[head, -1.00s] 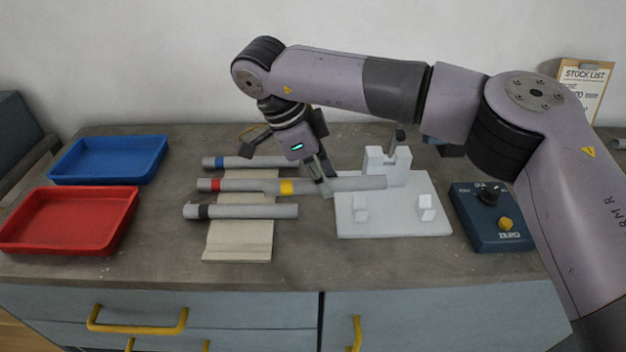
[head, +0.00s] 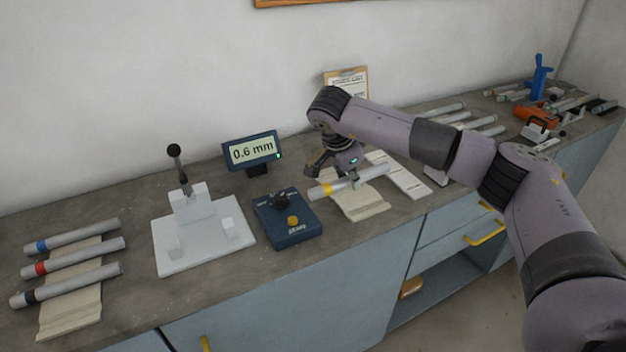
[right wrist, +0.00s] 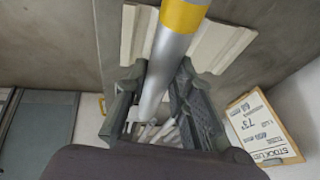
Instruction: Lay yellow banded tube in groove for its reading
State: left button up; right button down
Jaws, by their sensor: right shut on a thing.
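The yellow banded tube (head: 317,191) is grey with a yellow band near its left end. My right gripper (head: 352,180) is shut around it, right of the band. In the right wrist view the tube (right wrist: 168,62) runs between both fingers (right wrist: 158,88). It is over a cream grooved rest (head: 366,207); I cannot tell whether it touches it. The white jig (head: 205,250) with its two small blocks and back clamp stands well to the left, with no tube on it. The display (head: 252,151) reads 0.6 mm. My left gripper is out of view.
Blue, red and black banded tubes (head: 90,262) lie on a cream rest at far left. More tubes (head: 450,113) lie behind my arm. A clipboard (head: 347,83) leans on the wall.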

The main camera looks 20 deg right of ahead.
aim_at(368, 176)
jog(key=d, duration=0.4)
jog(key=shift+s+r, duration=0.2)
jog(key=shift+s, duration=0.2)
jog(key=f+b, duration=0.1)
jog(key=f, duration=0.1)
jog(key=f+b, duration=0.1)
jog(key=f, duration=0.1)
jog(key=f+b, duration=0.2)
jog(key=shift+d+f, duration=0.3)
jog(key=shift+f+b, duration=0.55)
jog(key=shift+f, duration=0.3)
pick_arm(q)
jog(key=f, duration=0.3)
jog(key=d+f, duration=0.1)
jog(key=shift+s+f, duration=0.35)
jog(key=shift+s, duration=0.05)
pick_arm(e)
jog(key=shift+s, duration=0.1)
jog(key=shift+f, duration=0.15)
jog(key=c, duration=1.3)
grip_release()
